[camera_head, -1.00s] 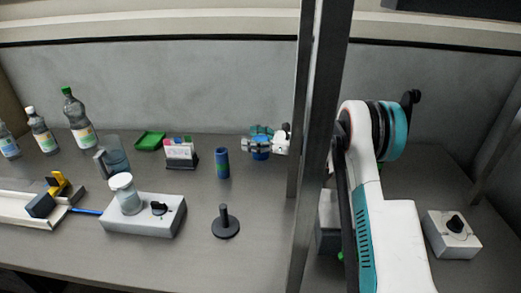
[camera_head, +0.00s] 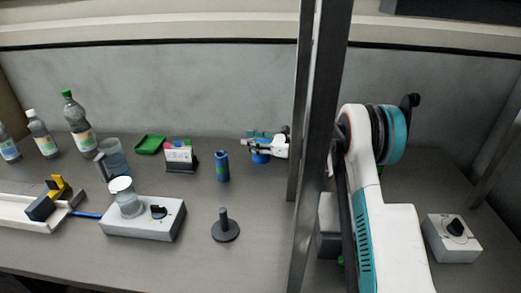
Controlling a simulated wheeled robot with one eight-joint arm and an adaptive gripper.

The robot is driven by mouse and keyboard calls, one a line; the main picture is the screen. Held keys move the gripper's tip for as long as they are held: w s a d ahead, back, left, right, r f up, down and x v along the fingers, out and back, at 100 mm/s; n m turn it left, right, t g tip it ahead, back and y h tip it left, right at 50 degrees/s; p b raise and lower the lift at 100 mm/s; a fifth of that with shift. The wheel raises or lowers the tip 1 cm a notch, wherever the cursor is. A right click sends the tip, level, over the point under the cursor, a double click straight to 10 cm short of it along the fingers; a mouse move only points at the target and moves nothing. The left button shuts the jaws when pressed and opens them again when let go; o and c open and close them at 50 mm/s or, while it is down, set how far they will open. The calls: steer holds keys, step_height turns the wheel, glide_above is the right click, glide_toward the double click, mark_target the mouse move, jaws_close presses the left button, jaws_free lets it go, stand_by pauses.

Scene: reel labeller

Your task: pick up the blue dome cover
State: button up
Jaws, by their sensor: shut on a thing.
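The blue dome cover (camera_head: 261,157) is small in view at the back of the table, right of the blue cylinder and left of the dark upright post. My gripper (camera_head: 257,147) reaches in from the right, behind the post, and is shut on the blue dome cover. Its fingers hide the upper part of the cover. The cover is at or close to the table top; I cannot tell whether it touches it.
A blue cylinder with a green band (camera_head: 222,167) stands left of my gripper. A card holder (camera_head: 181,160), a green tray (camera_head: 150,144) and a black peg stand (camera_head: 225,228) are farther left or in front. The dark post (camera_head: 318,130) stands before my arm.

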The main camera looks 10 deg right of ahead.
steer(key=shift+c, duration=0.2)
step_height(320, 180, up, 10)
steer(key=p, duration=0.4)
steer(key=shift+c, duration=0.3)
